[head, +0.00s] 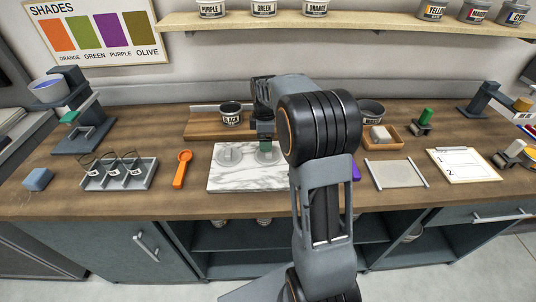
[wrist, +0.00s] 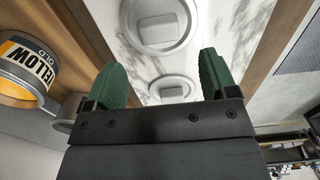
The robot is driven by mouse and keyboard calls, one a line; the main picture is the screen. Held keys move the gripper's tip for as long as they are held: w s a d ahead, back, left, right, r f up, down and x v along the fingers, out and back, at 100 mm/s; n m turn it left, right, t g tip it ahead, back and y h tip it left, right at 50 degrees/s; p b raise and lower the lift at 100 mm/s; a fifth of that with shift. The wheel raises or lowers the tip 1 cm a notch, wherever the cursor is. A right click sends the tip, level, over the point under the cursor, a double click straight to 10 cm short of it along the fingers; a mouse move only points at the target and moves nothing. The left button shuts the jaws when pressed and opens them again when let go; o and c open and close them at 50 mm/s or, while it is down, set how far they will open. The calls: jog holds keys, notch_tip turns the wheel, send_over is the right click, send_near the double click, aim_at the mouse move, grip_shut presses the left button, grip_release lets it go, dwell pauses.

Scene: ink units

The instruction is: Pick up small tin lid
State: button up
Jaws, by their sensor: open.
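Two round grey lids with raised square grips lie on the white marble slab (head: 222,178). In the head view one lid (head: 229,155) is on the left and the other lid (head: 268,156) is right below my gripper (head: 265,143), partly hidden by it. In the wrist view my gripper (wrist: 163,80) is open, its green fingers pointing down at the slab. The smaller-looking lid (wrist: 172,81) shows between the fingers, its lower part hidden by the gripper body. The larger-looking lid (wrist: 160,24) lies beyond the fingertips. I cannot tell whether a finger touches a lid.
A tin labelled yellow (wrist: 22,72) shows left of my gripper in the wrist view. A black-labelled tin (head: 231,117) stands behind the slab on a wooden board. An orange scoop (head: 182,168) lies to the left. A wooden tray (head: 395,140) stands right of my arm.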

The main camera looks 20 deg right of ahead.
jog(key=shift+f+p, duration=0.35)
jog(key=shift+f, duration=2.3)
jog(key=c, duration=1)
jog(key=shift+r, duration=0.1)
